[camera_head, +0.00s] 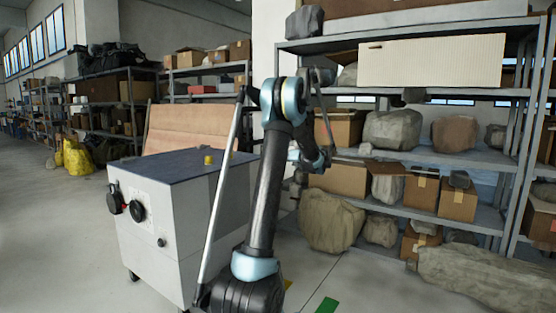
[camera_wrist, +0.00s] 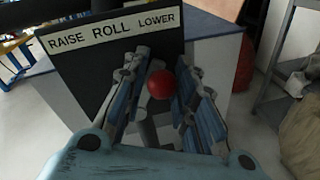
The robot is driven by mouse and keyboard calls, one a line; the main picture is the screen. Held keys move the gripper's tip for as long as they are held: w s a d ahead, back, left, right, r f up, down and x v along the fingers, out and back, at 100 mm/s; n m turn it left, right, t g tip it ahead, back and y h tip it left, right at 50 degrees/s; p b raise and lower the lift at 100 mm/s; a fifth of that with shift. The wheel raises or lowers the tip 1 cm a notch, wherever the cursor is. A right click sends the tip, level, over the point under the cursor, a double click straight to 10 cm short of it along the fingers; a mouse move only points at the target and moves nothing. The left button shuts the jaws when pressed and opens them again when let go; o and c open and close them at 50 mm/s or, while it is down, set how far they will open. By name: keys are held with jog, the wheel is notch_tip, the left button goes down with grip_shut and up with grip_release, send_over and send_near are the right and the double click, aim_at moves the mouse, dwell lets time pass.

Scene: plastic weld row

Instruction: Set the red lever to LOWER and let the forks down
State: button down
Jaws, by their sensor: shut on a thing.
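In the wrist view the red lever's round knob (camera_wrist: 161,84) sits between the two fingers of my gripper (camera_wrist: 163,88), which is shut on it. A grey shaft shows below the knob. Behind it a dark plate carries a label strip (camera_wrist: 112,30) reading RAISE, ROLL, LOWER from left to right. The knob appears below the word LOWER in this slanted view; I cannot tell the exact lever setting. In the head view my arm reaches away and hides the lever and the gripper. I cannot make out the forks in either view.
A white cabinet (camera_head: 150,240) with a dark top stands left of my arm in the head view. Shelves (camera_head: 420,92) with boxes and rocks stand at the right. A large rock (camera_head: 330,220) lies on the floor. Open floor (camera_head: 50,240) lies at the left.

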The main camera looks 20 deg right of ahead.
jog(key=c, duration=1.3)
grip_release()
jog(key=shift+d+f, duration=0.15)
jog(key=shift+d, duration=0.25)
jog(key=shift+c, duration=0.2)
jog(key=shift+a, duration=0.15)
jog(key=v, duration=1.2)
jog(key=shift+w+a, duration=0.1)
